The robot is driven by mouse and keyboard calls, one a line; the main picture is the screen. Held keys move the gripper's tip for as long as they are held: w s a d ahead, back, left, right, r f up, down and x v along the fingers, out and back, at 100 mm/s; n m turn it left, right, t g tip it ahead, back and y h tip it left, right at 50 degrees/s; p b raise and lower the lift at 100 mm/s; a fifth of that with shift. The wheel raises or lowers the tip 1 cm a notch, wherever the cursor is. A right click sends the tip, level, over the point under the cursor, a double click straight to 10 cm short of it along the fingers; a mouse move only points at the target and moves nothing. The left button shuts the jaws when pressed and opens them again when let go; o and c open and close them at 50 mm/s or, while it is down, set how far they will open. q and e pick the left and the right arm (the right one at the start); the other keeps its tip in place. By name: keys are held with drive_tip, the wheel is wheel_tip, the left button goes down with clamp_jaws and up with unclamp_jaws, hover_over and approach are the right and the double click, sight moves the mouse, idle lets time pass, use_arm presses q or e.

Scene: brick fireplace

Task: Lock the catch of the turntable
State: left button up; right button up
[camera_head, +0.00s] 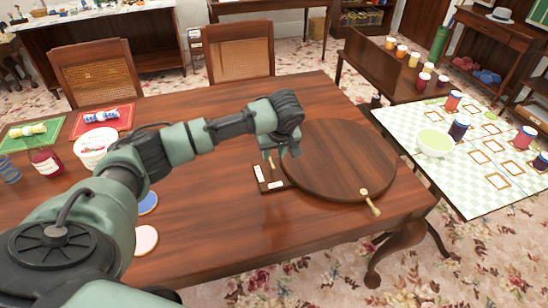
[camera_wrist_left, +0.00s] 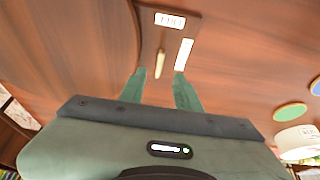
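The turntable (camera_head: 338,160) is a round dark wooden disc on the brown table, with a brass handle (camera_head: 371,202) at its near right edge. The catch is a small dark wooden plate (camera_head: 273,186) at the disc's left edge, with white labels and a brass lever (camera_head: 271,163). In the left wrist view the brass lever (camera_wrist_left: 160,63) stands upright in the picture, beside a long white label (camera_wrist_left: 184,54) and below a smaller label (camera_wrist_left: 170,20). My left gripper (camera_wrist_left: 160,74) is open, its fingertips on either side of the lever's lower end. Contact cannot be told. My right gripper is not in view.
A checked cloth (camera_head: 440,180) with jars and a bowl lies at right.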

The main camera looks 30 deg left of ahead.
sight(272, 162)
use_arm(q)
drive_tip(key=shift+x, duration=2.7)
drive_tip(key=shift+w+d, duration=0.1)
clamp_jaws()
